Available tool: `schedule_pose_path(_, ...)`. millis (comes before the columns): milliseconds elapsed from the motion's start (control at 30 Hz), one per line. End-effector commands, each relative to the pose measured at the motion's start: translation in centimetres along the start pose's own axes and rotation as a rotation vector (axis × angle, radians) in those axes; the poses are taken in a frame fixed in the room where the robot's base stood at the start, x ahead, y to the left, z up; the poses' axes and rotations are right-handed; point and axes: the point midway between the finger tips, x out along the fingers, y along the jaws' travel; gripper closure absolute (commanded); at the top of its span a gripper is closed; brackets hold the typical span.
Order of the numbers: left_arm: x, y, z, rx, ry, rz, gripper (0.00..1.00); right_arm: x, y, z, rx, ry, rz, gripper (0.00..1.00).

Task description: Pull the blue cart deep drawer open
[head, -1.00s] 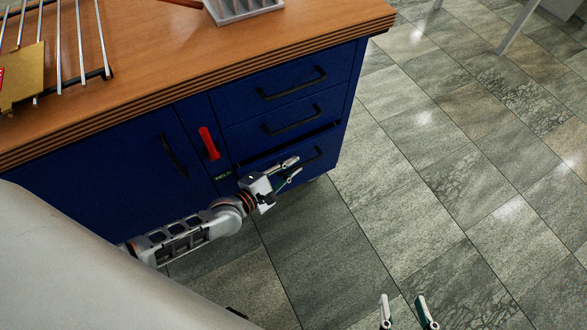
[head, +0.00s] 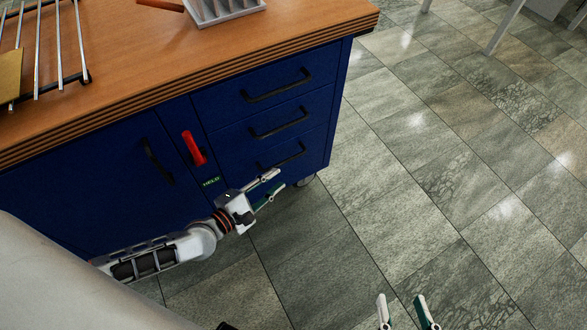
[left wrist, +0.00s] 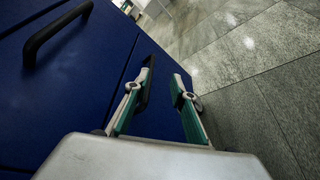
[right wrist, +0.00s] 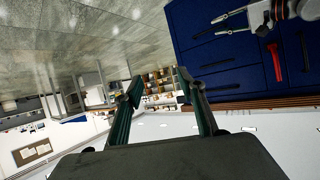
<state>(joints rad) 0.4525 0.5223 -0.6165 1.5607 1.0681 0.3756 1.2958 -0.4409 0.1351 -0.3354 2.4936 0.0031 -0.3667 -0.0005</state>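The blue cart (head: 85,175) has a column of drawers on its right side. The lowest drawer's black handle (head: 283,156) is partly visible, and its front looks flush with the cart. My left gripper (head: 273,188) is open in front of the drawer's lower part, below the handle in the head view. In the left wrist view, a dark handle (left wrist: 147,88) shows right beside the left finger; I cannot tell whether they touch. Nothing is visibly gripped. My right gripper (head: 408,304) is open and empty over the floor, away from the cart.
Two upper drawer handles (head: 277,86) (head: 280,122), a red lever (head: 193,148) and a green "HELD" label (head: 211,182) are on the cart front. A rack (head: 45,55) and a grey tray (head: 220,10) stand on the wooden top.

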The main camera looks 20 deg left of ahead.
Motion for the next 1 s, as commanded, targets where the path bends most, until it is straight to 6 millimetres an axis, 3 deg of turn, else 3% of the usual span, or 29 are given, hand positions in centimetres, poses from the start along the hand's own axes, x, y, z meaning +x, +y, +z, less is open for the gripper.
schedule_pose_path(500,6.7,-0.2,-0.1,-0.001,0.002,-0.002,0.75,0.3,-1.4,0.1,0.101,0.020,-0.024,0.60)
schedule_pose_path(900,7.5,0.0,-0.2,0.001,0.003,-0.001,0.75,0.4,-1.8,0.1,0.132,0.024,-0.023,0.60)
schedule_pose_path(1000,7.5,0.0,-0.3,0.000,0.004,-0.002,1.00,0.4,-1.8,0.1,0.131,0.023,-0.022,0.60)
